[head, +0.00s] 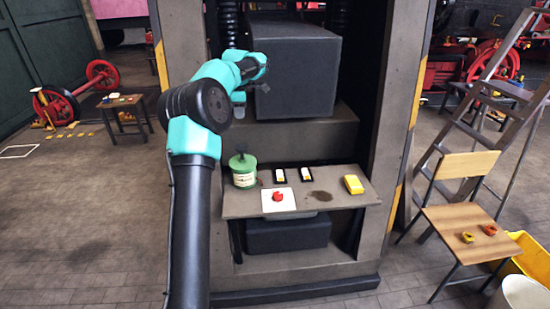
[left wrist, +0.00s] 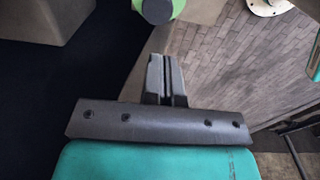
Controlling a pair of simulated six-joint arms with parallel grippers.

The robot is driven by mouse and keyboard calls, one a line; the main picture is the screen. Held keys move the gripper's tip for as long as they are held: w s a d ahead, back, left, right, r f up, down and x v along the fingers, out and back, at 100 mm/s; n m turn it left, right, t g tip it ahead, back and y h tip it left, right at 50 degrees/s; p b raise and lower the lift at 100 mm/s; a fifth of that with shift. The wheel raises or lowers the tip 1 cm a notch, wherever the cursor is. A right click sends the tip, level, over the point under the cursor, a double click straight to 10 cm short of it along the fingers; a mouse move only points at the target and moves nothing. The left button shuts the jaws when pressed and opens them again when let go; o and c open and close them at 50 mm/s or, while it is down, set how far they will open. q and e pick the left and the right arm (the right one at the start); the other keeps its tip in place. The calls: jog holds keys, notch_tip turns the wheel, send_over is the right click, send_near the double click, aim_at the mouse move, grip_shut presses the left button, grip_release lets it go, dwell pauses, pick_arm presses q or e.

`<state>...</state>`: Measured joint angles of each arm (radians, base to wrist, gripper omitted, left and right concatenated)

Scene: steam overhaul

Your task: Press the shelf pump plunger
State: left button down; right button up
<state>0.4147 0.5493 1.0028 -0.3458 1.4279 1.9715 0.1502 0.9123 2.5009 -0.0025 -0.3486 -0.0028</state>
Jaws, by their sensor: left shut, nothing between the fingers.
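The pump is a green can (head: 243,172) with a pale label, standing upright at the left end of the shelf. Its dark plunger (head: 243,150) sticks up from the top. My left gripper (head: 239,100) is above the can, apart from the plunger, with its fingers shut and empty. In the left wrist view the shut fingers (left wrist: 166,62) point toward the top edge, where a green-rimmed round thing with a dark grey face (left wrist: 157,9), likely the can, is cut off. My right gripper is not in view.
The shelf (head: 325,207) also holds a red button on a white plate (head: 279,199), two small black-and-white switches (head: 292,175), a dark stain and a yellow block (head: 353,184). A large dark block (head: 295,75) stands behind, right of my left gripper. Machine columns flank the shelf.

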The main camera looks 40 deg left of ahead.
aim_at(242, 147)
pick_arm(q)
jog(key=shift+d+r, duration=0.1)
jog(key=shift+r, duration=0.5)
jog(key=f, duration=1.4)
jog(key=shift+a, duration=0.2)
jog(key=shift+f, duration=1.95)
